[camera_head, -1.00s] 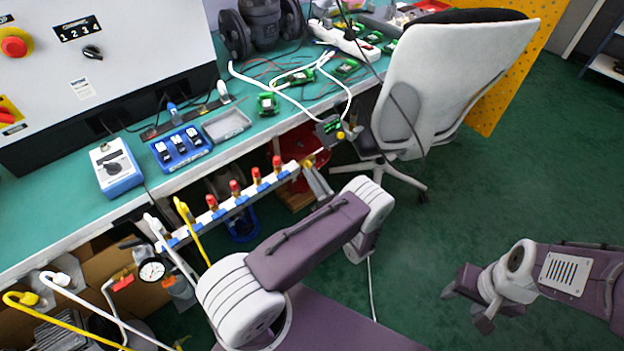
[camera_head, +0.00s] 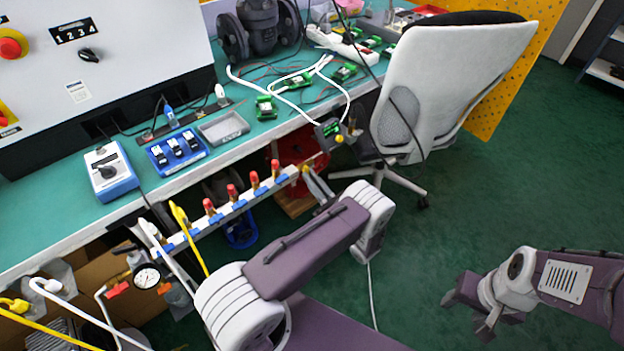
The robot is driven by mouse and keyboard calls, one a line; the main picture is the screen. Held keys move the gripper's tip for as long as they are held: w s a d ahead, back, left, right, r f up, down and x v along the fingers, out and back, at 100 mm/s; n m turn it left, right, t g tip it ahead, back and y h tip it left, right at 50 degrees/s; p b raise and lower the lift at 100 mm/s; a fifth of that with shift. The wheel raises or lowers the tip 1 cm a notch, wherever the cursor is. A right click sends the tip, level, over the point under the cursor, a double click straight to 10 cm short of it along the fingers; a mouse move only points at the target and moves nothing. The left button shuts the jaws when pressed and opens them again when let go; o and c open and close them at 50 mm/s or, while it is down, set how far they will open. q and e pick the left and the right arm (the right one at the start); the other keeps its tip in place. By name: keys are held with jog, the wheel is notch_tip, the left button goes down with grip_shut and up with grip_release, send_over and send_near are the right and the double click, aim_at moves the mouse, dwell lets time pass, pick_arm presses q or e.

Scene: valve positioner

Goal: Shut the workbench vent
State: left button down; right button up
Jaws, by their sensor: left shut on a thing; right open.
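A pale rail (camera_head: 240,205) with several red-capped brass valves and blue handles runs along the bench's front, below the top. My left gripper (camera_head: 308,174) is at the rail's right end, shut on a small yellowish part there. The fingers and arm hide most of that part, so I cannot tell whether it is the vent's handle or how it is turned. My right gripper (camera_head: 467,308) is open and empty, low at the right over the green floor, far from the rail.
The workbench (camera_head: 60,225) carries a blue switch box (camera_head: 178,150), a blue-white knob box (camera_head: 110,172), a grey tray (camera_head: 223,128) and green circuit boards (camera_head: 266,107). A pressure gauge (camera_head: 147,277) and yellow and white hoses are at lower left. An office chair (camera_head: 440,90) stands right of the bench.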

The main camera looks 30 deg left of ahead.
pick_arm(q)
jog(key=c, duration=1.5)
grip_release()
jog(key=v, duration=0.9)
jog(key=shift+f, duration=0.1)
